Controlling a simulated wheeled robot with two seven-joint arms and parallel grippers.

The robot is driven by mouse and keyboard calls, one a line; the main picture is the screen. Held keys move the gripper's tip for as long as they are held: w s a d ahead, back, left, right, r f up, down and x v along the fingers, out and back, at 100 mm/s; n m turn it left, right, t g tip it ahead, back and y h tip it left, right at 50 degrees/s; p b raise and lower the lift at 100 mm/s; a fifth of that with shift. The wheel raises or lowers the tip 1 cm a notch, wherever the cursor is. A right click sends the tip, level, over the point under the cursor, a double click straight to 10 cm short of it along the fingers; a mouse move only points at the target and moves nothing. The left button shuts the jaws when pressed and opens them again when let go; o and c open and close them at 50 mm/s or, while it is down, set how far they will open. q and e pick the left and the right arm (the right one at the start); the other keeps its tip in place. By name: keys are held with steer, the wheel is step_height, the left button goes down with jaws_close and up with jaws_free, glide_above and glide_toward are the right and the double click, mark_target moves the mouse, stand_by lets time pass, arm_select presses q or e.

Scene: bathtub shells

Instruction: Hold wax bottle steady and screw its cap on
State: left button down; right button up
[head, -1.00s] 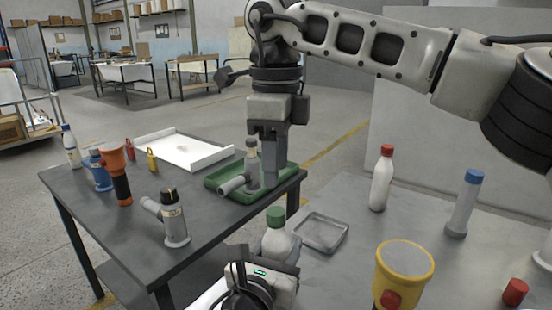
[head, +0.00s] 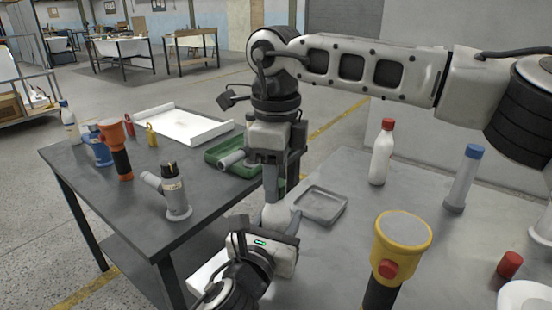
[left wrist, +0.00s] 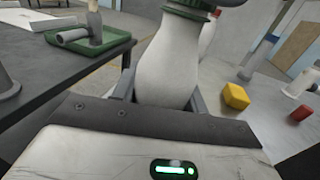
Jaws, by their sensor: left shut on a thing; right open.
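The white wax bottle (head: 274,216) stands upright in my left gripper (head: 277,228), which is shut around its body. In the left wrist view the bottle (left wrist: 172,58) fills the middle between the two fingers. Its green cap (left wrist: 188,9) shows at the bottle's top, cut by the upper edge, so I cannot tell how far it is screwed on. My right gripper (head: 273,190) points straight down over the bottle's top, open, with its fingers at the cap's level. They hide the cap in the head view, and I cannot tell whether they touch it.
A grey tray (head: 322,207) lies right of the bottle. A yellow flashlight (head: 403,238), a red-capped bottle (head: 381,155) and a blue-capped bottle (head: 463,180) stand on the right table.

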steer(key=shift+f, duration=0.1)
jaws_close()
steer(key=shift+o, duration=0.7)
jaws_free()
step_height(320, 180, up, 12)
